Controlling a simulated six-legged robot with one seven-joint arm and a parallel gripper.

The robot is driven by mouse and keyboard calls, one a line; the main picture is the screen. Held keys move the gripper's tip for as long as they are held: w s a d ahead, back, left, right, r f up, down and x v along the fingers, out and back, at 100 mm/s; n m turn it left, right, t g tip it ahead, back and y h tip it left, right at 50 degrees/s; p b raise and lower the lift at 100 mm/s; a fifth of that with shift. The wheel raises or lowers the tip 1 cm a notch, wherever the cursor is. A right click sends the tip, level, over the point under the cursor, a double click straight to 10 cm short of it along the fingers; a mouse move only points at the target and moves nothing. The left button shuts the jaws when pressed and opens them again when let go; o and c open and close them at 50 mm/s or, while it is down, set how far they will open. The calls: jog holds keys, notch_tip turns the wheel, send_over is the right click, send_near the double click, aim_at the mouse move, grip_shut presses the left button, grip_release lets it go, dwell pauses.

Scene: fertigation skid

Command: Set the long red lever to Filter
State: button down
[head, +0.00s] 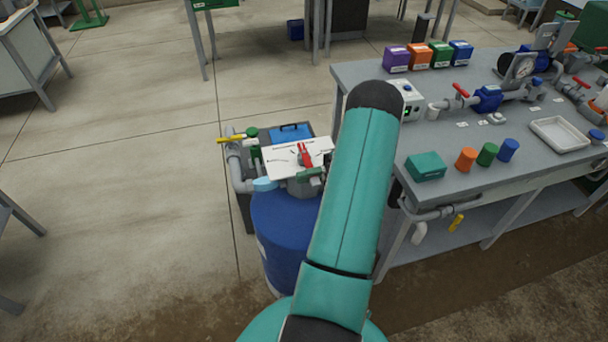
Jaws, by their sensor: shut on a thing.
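The long red lever (304,154) stands out on a white labelled plate (283,160) above the blue barrel. The plate's lettering is too small to read, so I cannot tell which mark the lever points at. My gripper (311,174) shows only as a small grey-green part at the near end of the lever, shut on it. My upper arm crosses the right of the plate and hides my forearm and most of the wrist.
The blue barrel (285,235) stands below the plate. A yellow-handled valve (231,139) on grey pipe is left of it. A grey bench (450,185) with coloured boxes, caps and a white tray (562,133) is at the right.

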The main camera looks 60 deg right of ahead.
jog(key=shift+s+d+n+g+y, duration=0.2)
jog(key=shift+n+g+y, duration=0.1)
jog(key=shift+n+g, duration=0.1)
dwell(0.3)
jog(key=c, duration=1.5)
grip_release()
jog(key=shift+v, duration=3.75)
